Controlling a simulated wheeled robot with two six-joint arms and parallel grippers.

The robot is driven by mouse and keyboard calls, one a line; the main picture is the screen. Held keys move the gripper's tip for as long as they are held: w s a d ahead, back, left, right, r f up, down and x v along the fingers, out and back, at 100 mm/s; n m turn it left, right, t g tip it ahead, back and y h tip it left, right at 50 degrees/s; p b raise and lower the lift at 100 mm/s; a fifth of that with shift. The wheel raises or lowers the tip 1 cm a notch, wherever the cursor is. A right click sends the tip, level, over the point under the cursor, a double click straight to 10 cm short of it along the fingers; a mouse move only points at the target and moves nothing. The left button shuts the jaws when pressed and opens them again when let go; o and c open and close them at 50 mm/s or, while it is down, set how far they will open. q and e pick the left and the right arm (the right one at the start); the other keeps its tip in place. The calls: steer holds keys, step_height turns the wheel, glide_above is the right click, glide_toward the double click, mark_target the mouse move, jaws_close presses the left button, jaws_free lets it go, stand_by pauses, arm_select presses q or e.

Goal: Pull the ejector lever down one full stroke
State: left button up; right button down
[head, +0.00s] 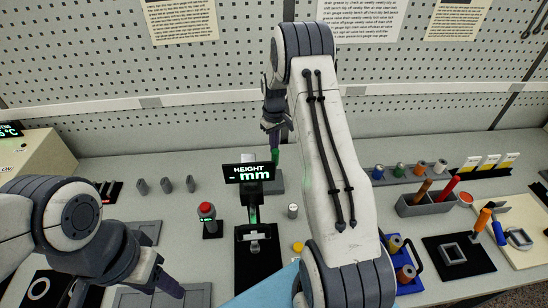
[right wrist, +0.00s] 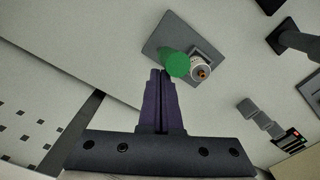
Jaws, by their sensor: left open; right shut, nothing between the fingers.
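The ejector lever shows a green handle (head: 275,156) behind the height display, mostly hidden by my right arm and gripper. In the right wrist view the round green handle (right wrist: 177,63) stands over a grey base plate (right wrist: 163,32). My right gripper (head: 286,138) is shut and empty, fingers together. In the right wrist view its fingertips (right wrist: 160,73) are right beside the green handle; I cannot tell whether they touch. My left gripper (head: 170,284) is open and empty at the lower left, far from the lever.
The height display (head: 248,173) stands on a black gauge (head: 258,262) in front of the lever. A red button (head: 206,209) is to its left, a small metal cylinder (head: 293,211) to its right. A grey tray (head: 425,205) with tools is further right. A pegboard wall closes the back.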

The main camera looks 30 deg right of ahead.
mark_target(276, 150)
steer(key=shift+s+a, duration=0.1)
steer(key=shift+s, duration=0.1)
steer(key=shift+s+a+f, duration=0.1)
steer(key=shift+s+a, duration=0.2)
steer(key=shift+s, duration=0.45)
steer(key=shift+s+a+f, duration=0.2)
steer(key=shift+s+a, duration=0.2)
steer(key=shift+s, duration=0.3)
steer(key=shift+s+b, duration=0.1)
steer(key=shift+b, duration=0.2)
